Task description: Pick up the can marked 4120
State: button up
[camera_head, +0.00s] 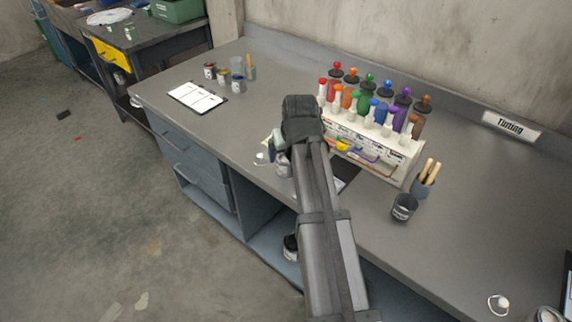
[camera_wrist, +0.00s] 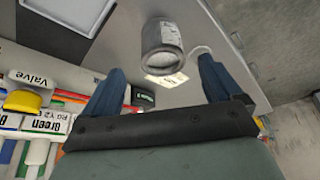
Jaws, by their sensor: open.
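A grey metal can (camera_wrist: 164,44) with a pale label stands on the bench in the wrist view; the label's number is too small to read. In the head view a can (camera_head: 284,168) shows beside my arm, partly hidden by it. My gripper (camera_wrist: 161,66) is open, its two blue-grey fingers spread apart, with the can ahead of and between the tips, and nothing held. In the head view the fingers are mostly hidden behind my wrist. No marking 4120 is legible on any can.
A tinting rack (camera_head: 375,145) with coloured-knob dispensers stands right of my gripper. A dark cup (camera_head: 404,207) and a brush pot (camera_head: 424,186) are farther right. Small paint jars (camera_head: 222,75) and a clipboard (camera_head: 197,97) lie left. The bench's front right is mostly clear.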

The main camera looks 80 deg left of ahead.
aim_at(286, 161)
jog(key=shift+s+x, duration=0.2)
jog(key=shift+x, duration=3.35)
jog(key=shift+a, duration=0.1)
jog(key=shift+r, duration=0.1)
jog(key=c, duration=1.1)
jog(key=shift+c, duration=0.3)
